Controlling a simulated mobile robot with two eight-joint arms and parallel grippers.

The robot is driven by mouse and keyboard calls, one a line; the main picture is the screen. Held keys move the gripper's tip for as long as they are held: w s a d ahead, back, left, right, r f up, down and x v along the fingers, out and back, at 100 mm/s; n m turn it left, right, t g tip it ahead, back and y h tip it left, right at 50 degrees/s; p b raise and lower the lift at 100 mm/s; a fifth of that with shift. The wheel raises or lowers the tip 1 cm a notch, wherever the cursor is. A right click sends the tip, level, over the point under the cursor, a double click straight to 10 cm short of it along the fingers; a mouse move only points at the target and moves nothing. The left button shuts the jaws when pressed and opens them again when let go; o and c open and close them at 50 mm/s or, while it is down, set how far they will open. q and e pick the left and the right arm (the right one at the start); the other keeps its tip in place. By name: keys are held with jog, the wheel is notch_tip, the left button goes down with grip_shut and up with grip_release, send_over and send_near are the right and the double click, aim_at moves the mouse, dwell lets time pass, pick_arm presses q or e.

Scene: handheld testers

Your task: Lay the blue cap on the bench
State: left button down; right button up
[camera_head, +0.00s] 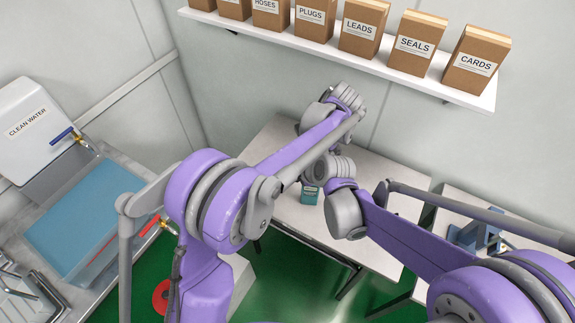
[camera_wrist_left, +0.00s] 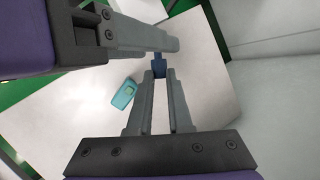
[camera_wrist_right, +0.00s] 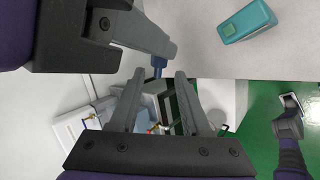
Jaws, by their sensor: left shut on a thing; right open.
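My left gripper (camera_wrist_left: 159,80) is shut on the small dark blue cap (camera_wrist_left: 159,65), held at its fingertips. The cap also shows in the right wrist view (camera_wrist_right: 158,66), in line with the gap between the fingertips of my right gripper (camera_wrist_right: 160,74). The right gripper is open; whether it touches the cap is unclear. A teal tester (camera_wrist_left: 124,94) rests on the pale bench (camera_wrist_left: 195,75), apart from both grippers; it also shows in the right wrist view (camera_wrist_right: 247,21). In the head view my arms hide the cap and much of the bench.
A wall shelf (camera_head: 340,55) with several labelled cartons hangs behind the bench. A sink (camera_head: 70,225) with a clean water tank (camera_head: 37,118) stands at the left. A second bench (camera_head: 447,212) with a blue-grey item (camera_head: 475,235) stands at the right. The visible bench top around the tester is clear.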

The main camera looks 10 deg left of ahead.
grip_shut()
pick_arm(q)
jog(key=c, duration=0.8)
grip_release()
jog(key=shift+o, duration=0.2)
